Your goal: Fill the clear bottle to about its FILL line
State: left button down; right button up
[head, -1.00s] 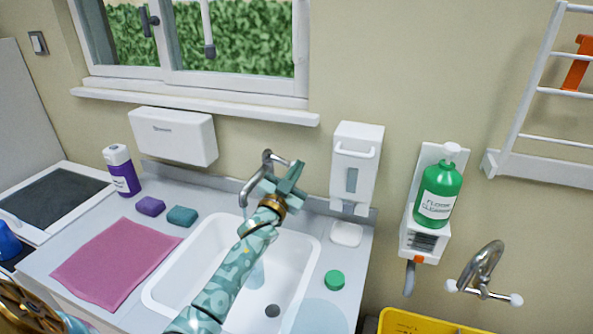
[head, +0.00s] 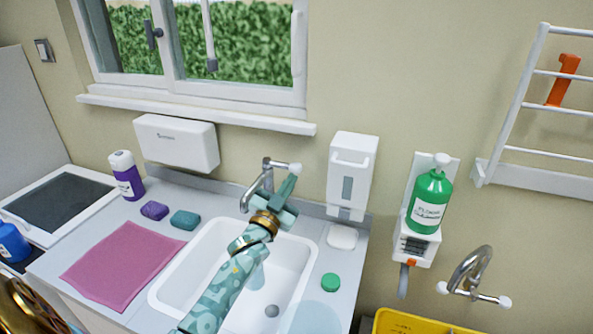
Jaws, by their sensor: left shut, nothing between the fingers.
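My left gripper (head: 287,186) is shut and empty, just below and in front of the lever end of the sink tap (head: 254,190). The tap's lever points right and ends in a white knob; I cannot tell whether the gripper touches it. A pale bluish, see-through shape (head: 257,279) shows in the white sink (head: 297,250), behind my left forearm. It may be the clear bottle, but most of it is hidden and no FILL line or level shows. A green cap (head: 330,281) lies on the counter right of the sink. My right gripper is not in view.
A white dispenser (head: 352,175) and a green pump bottle (head: 429,203) are on the wall at right. A yellow bin (head: 405,324) stands below.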

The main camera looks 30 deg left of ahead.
pick_arm(q)
jog(key=v, duration=0.4)
jog(key=shift+s, duration=0.1)
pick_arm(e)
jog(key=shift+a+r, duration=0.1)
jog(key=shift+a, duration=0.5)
pick_arm(q)
jog(key=shift+d+f, duration=0.1)
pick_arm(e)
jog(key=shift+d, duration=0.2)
